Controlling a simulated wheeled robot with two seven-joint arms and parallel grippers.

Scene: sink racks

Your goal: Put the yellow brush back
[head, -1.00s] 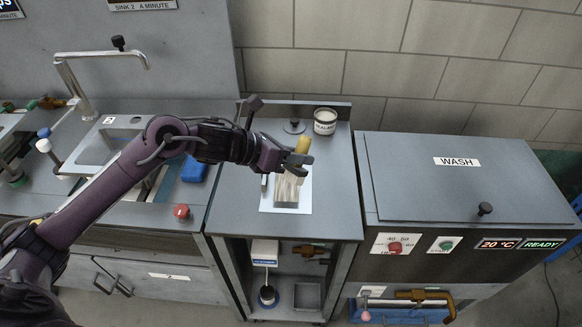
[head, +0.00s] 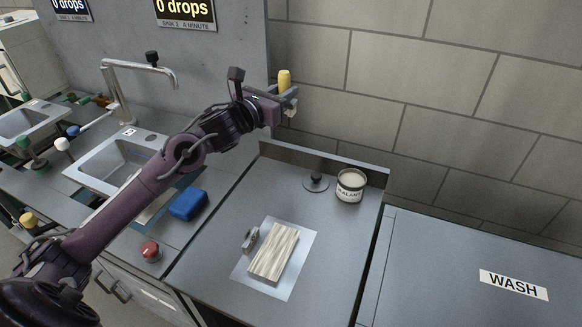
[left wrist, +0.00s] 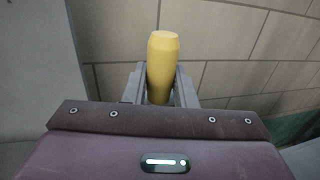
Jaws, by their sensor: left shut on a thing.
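My left gripper (head: 287,97) is shut on the yellow brush and holds it up in the air near the tiled wall, above the back of the counter. The brush's yellow handle (head: 284,80) stands upright above the fingers. In the left wrist view the handle (left wrist: 162,62) sits between the two grey fingers. The brush's lower end is mostly hidden behind the gripper; a small pale part shows below it. My right gripper is not in view.
A wooden block (head: 274,252) and a small metal piece (head: 251,239) lie on a white sheet (head: 297,277). A labelled can (head: 350,187) and a dark-knobbed lid (head: 316,183) stand at the counter's back. A blue sponge (head: 188,204) and red button (head: 151,250) are left.

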